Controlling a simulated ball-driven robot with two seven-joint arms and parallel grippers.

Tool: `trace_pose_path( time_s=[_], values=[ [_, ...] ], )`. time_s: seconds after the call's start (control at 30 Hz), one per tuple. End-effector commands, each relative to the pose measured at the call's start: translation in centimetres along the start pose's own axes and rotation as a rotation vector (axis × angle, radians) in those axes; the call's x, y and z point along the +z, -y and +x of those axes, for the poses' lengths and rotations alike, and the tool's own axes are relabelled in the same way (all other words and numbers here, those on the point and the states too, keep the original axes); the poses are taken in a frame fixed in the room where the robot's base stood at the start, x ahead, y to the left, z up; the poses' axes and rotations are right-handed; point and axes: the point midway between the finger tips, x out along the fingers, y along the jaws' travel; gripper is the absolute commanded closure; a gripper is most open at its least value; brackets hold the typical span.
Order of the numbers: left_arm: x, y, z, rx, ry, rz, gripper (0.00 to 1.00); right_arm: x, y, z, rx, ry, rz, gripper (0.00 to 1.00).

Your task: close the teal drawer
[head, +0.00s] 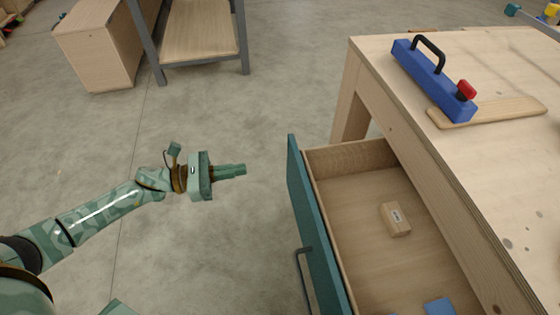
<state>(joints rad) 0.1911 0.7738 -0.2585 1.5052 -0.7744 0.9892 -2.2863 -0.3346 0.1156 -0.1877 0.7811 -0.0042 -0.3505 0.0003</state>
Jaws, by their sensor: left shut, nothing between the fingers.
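The teal drawer (313,227) is pulled out from the wooden workbench (376,97). Its teal front faces left and carries a dark bar handle (303,280). Inside lie a small wooden block with a label (395,219) and a blue piece (439,306), cut off by the bottom edge. My left gripper (242,169) is shut and empty. It points right toward the drawer front, left of its far end, with a gap of floor showing between them. My right gripper is not in view.
On the workbench top, a blue tool with a black handle and red knob (433,80) lies by a wooden board (510,110). A wooden cabinet (103,45) and a grey-framed shelf (200,32) stand at the back. The concrete floor (240,115) around my left gripper is clear.

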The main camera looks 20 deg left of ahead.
Motion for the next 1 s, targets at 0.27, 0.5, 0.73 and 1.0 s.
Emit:
trace_pose_path(
  time_s=[0.27,0.5,0.73,1.0],
  values=[
    [-0.1,0.0,6.1,-0.003,0.002,-0.001,1.00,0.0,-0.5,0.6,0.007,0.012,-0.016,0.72],
    [-0.2,0.1,9.7,-0.002,0.000,-0.003,1.00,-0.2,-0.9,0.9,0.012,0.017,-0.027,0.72],
    [-0.1,0.1,10.7,-0.002,-0.001,-0.003,1.00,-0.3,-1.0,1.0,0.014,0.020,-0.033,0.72],
    [-0.1,0.1,10.7,-0.002,-0.001,-0.003,1.00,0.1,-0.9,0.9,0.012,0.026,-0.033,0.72]
  ],
)
